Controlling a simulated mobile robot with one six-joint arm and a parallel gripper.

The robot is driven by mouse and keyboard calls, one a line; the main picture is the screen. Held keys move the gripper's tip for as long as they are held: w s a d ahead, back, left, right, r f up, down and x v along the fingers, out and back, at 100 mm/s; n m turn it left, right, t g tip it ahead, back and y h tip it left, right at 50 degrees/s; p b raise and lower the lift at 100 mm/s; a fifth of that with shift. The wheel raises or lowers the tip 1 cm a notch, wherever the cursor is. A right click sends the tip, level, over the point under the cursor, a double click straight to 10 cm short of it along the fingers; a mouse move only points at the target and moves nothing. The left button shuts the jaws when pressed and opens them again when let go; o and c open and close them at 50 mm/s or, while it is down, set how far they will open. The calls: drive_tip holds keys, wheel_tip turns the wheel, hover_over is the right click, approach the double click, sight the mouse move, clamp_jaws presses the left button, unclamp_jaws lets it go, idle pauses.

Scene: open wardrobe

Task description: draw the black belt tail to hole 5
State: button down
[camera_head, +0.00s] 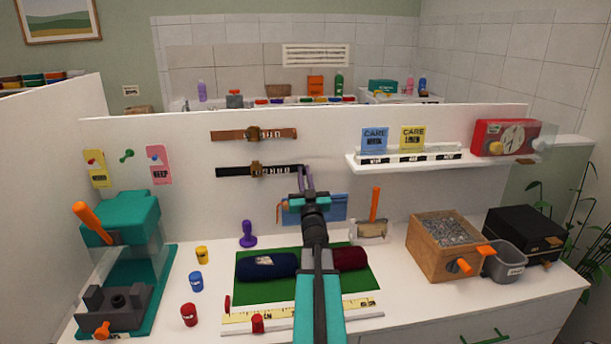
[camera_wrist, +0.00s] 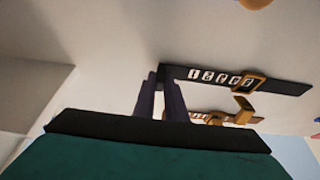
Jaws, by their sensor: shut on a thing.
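The black belt (camera_head: 235,172) hangs flat on the white panel below a brown belt (camera_head: 225,135). Its brass buckle (camera_head: 256,169) sits near its middle, and white hole labels run along the tail to the right. My gripper (camera_head: 307,178) is at the right end of this tail, shut on it. In the wrist view the purple fingers of my gripper (camera_wrist: 163,88) pinch the tail end of the black belt (camera_wrist: 290,87); its labels and buckle (camera_wrist: 247,82) show to the right. Which hole the buckle pin is at cannot be told.
A white shelf (camera_head: 400,166) with care cards juts out right of the belts. Below are a green mat (camera_head: 300,290) with rolled cloths, a wooden box (camera_head: 440,258), a teal press (camera_head: 125,220) and small coloured pots.

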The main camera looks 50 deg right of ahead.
drive_tip(key=c, duration=1.8)
unclamp_jaws()
drive_tip(key=shift+a, duration=0.1)
drive_tip(key=shift+w, duration=0.1)
drive_tip(key=shift+a, duration=0.1)
drive_tip(key=p+v, duration=0.3)
drive_tip(key=v, duration=0.5)
drive_tip(key=p, duration=0.4)
drive_tip(key=shift+s+a+f, duration=0.15)
drive_tip(key=shift+s+a, duration=0.1)
drive_tip(key=shift+s, duration=0.15)
